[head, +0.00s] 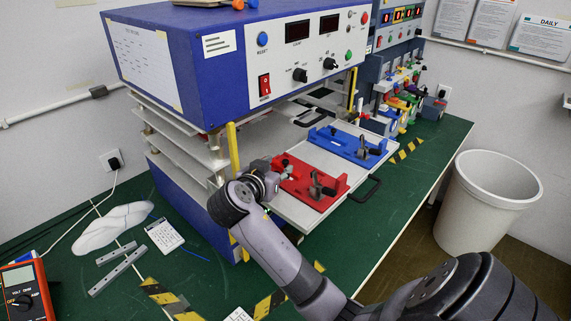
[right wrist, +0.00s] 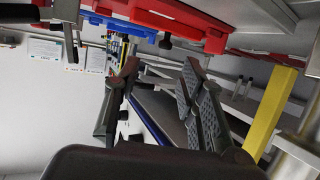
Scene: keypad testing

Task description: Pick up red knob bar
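A red fixture (head: 318,188) with a dark clamp and small knobs sits on a pulled-out light tray (head: 290,208). I cannot tell which part of it is the red knob bar. My right gripper (head: 264,178) is at the left end of the red fixture, in front of the machine, and hides part of it. In the right wrist view the red fixture (right wrist: 178,18) runs along the top, beyond the fingertips. The right fingers (right wrist: 160,75) are spread apart with nothing between them. My left gripper is not in view.
A blue fixture (head: 347,146) sits behind the red one on the tray. A yellow post (head: 233,150) stands close left of my right gripper. A black tray handle (head: 366,190) sticks out at the right. A white bin (head: 484,205) stands beyond the green table (head: 420,160).

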